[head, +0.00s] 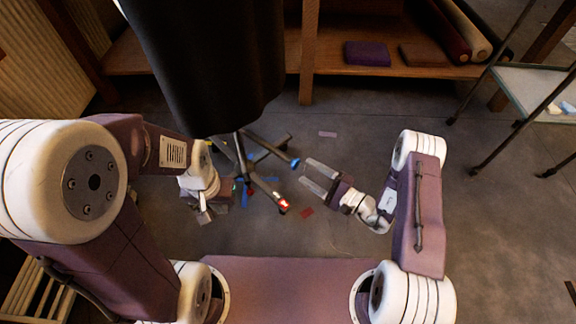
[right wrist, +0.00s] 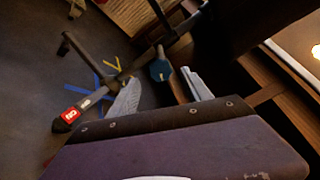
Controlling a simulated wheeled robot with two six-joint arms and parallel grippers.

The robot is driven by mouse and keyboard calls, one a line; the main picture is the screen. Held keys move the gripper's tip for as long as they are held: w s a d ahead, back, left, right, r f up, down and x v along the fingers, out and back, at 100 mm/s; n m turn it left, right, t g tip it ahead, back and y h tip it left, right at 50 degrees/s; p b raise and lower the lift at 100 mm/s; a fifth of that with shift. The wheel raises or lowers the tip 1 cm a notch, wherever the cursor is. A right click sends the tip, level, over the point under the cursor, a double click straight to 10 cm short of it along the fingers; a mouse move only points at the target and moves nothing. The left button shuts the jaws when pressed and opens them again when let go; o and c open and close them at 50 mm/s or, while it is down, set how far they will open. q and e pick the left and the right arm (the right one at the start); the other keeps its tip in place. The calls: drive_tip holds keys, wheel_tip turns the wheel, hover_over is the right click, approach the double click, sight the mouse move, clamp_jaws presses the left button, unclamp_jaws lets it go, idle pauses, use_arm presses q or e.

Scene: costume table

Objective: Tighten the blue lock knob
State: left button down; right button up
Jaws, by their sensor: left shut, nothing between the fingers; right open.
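The blue lock knob (head: 295,163) sits on the dark stand (head: 240,155) below a hanging black garment (head: 205,60). My right gripper (head: 305,171) is open just to the right of the knob, its fingers pointing left. In the right wrist view the knob (right wrist: 160,70) appears between the two finger tips, with no clear contact. My left gripper (head: 205,214) is shut and empty, low at the left of the stand; my own arm partly hides it.
A stand leg ends in a red label (head: 284,204), which the right wrist view also shows (right wrist: 70,114). Coloured tape pieces lie on the floor. A wooden shelf with a purple folded cloth (head: 367,53) is behind. A glass-topped table (head: 535,88) stands at right.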

sight(289, 159)
drive_tip(key=b+x, duration=0.4)
drive_tip(key=x, duration=0.4)
drive_tip(key=shift+w+a+f+b, duration=0.1)
drive_tip(key=shift+a+b, duration=0.1)
drive_tip(key=shift+b, duration=0.15)
drive_tip(key=shift+w+a, duration=0.15)
drive_tip(key=shift+a, duration=0.05)
clamp_jaws()
